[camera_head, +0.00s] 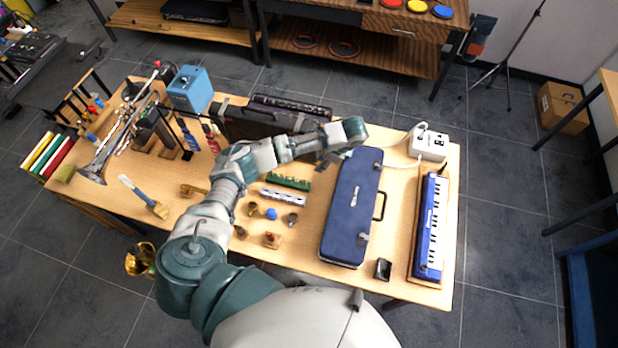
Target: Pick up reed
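No reed can be made out with certainty. A cluster of small parts lies mid-table, among them a brown wooden piece (272,240), a blue round piece (271,213) and small dark pieces (292,217). My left arm reaches in over the table and bends right above them. My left gripper (338,143) is at the arm's far end, beyond the small parts and near the top of the blue case (352,210). Its fingers are too small and covered to tell open from shut. My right gripper is not in view.
The wooden table (300,255) also holds a green harmonica-like bar (288,182), a silver one (283,197), a blue keyboard (430,225), a black case (262,124), a white power box (428,145) and a brush (145,198). A brass horn (140,260) is beside the table's front left.

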